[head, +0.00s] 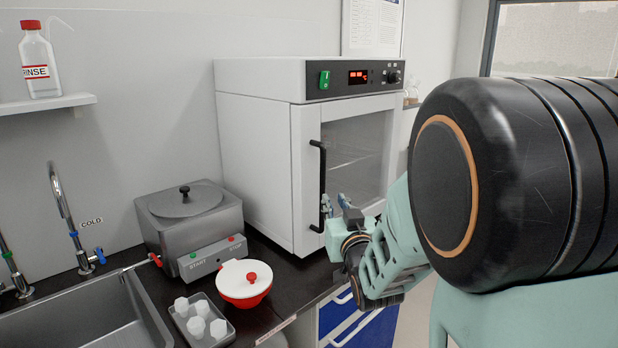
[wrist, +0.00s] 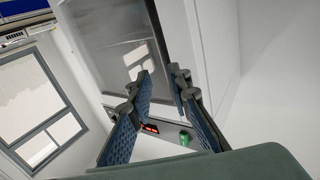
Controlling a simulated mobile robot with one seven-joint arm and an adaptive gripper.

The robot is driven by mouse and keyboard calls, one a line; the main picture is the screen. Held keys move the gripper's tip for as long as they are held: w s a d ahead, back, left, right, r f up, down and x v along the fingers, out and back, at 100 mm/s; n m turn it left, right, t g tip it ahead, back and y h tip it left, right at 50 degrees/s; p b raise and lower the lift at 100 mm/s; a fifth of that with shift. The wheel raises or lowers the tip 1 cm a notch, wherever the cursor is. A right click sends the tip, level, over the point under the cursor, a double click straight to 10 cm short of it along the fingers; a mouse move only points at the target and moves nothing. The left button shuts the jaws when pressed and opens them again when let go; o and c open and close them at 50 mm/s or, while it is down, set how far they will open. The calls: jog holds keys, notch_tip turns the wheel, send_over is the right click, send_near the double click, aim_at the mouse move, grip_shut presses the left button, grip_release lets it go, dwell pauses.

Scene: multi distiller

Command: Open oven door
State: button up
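The oven (head: 262,150) is a white cabinet on the dark counter. Its glass-windowed door (head: 357,150) looks shut, and a black vertical bar handle (head: 322,170) runs down the door's left side. My gripper (head: 335,203) is at the lower part of the handle, close to it; I cannot tell whether they touch. In the wrist view my gripper (wrist: 161,84) has its two blue padded fingers apart, pointing at the oven front. The oven door (wrist: 112,40) shows there tilted, with the red display (wrist: 150,128) below. The handle is not clearly seen between the fingers.
A grey water bath (head: 190,215), a red bowl with a white lid (head: 244,283) and a tray of white cubes (head: 199,322) stand left of the oven. A sink (head: 90,315) is farther left. Blue drawers (head: 360,325) are under the counter. My arm covers the right side.

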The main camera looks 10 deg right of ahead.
aim_at(323, 186)
jog(key=w, duration=0.3)
jog(key=w+p, duration=0.1)
jog(key=w, duration=0.3)
jog(key=w+a, duration=0.1)
jog(key=w, duration=0.3)
grip_shut()
